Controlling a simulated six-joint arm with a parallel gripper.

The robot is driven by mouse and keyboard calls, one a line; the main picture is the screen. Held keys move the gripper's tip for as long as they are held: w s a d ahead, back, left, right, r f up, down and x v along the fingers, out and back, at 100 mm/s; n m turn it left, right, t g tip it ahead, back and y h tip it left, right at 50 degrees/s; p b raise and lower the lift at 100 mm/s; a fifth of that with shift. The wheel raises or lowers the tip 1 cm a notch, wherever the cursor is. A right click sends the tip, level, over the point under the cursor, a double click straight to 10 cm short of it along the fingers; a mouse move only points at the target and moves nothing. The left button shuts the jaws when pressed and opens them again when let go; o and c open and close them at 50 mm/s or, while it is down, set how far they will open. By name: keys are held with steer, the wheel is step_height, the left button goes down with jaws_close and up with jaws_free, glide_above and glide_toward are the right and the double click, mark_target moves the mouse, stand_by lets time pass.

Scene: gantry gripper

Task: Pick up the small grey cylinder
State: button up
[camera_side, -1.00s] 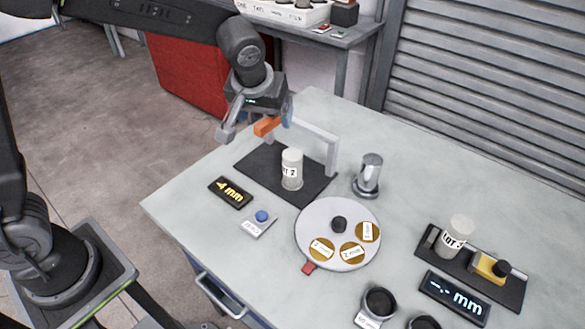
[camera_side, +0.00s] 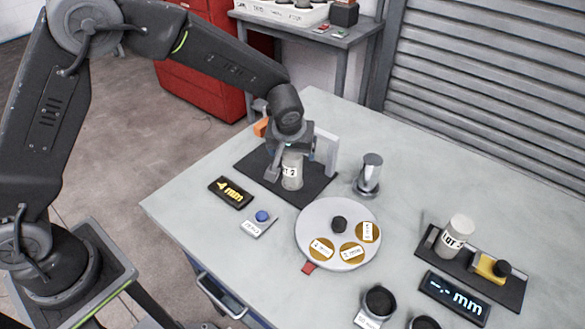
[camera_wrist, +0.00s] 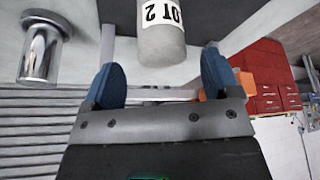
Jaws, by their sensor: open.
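A small pale grey cylinder with a "LOT 2" label (camera_side: 291,173) stands upright on the dark mat (camera_side: 315,187). In the wrist view the cylinder (camera_wrist: 162,42) shows at the top centre, its near end in line with the gap between the blue finger pads. My gripper (camera_side: 290,160) is at the cylinder's upper part in the side view and partly covers it. In the wrist view my gripper (camera_wrist: 161,78) is open, with one pad on each side of the gap and nothing held. Contact with the cylinder cannot be told.
A grey gantry frame (camera_side: 326,150) stands just behind the cylinder. A shiny metal post (camera_side: 369,174) is to its right. A round plate (camera_side: 318,217) with gold discs lies in front. A second cylinder, "LOT 3" (camera_side: 456,234), stands at the right.

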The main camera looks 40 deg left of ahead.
mark_target(293, 154)
steer(key=x, duration=0.5)
steer(key=shift+s+a, duration=0.1)
steer(key=shift+c, duration=0.5)
steer(key=shift+r, duration=0.15)
steer(key=c, duration=1.2)
